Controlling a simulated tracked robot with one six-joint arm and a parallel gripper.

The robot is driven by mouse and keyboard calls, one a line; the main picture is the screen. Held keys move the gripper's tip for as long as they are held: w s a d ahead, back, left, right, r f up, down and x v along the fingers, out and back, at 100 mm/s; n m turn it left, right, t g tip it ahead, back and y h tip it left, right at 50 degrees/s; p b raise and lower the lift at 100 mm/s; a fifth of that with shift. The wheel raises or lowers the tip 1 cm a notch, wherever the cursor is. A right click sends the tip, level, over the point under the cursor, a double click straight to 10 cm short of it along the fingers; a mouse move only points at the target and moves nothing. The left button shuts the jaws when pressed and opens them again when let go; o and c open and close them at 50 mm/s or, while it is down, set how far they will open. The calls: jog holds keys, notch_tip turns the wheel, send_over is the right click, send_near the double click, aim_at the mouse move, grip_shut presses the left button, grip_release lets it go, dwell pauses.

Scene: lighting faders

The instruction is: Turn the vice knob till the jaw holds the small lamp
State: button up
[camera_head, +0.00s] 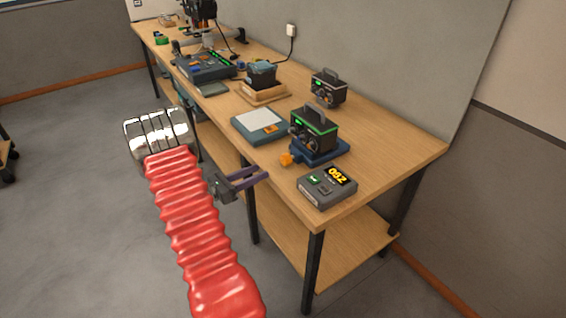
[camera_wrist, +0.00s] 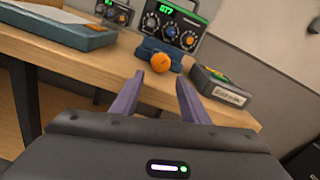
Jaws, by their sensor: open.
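A blue vice (camera_head: 335,154) sits near the table's front edge, with an orange knob (camera_head: 286,160) on its left side. The knob also shows in the wrist view (camera_wrist: 160,62), facing me. A black box with a green-lit top edge (camera_head: 314,131) stands at the vice; its wrist view (camera_wrist: 174,24) shows dials and a green readout. I cannot make out a separate small lamp, nor whether the jaw touches the box. My gripper (camera_head: 262,172) is open and empty, short of the table edge. In the wrist view its purple fingers (camera_wrist: 160,82) point towards the knob, apart from it.
A grey meter with yellow digits (camera_head: 327,190) lies right of the knob, close to the edge. A blue tray with a white top (camera_head: 258,122) lies to the left. A second black box (camera_head: 328,88) stands behind. The wooden table (camera_head: 385,160) is bare at right.

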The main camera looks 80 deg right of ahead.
aim_at(282, 162)
jog(key=x, duration=1.1)
jog(key=shift+s+d, duration=0.15)
jog(key=shift+c, duration=0.2)
jog(key=c, duration=0.7)
jog(key=shift+m, duration=2.4)
jog(key=o, duration=0.7)
jog(key=shift+o, duration=0.2)
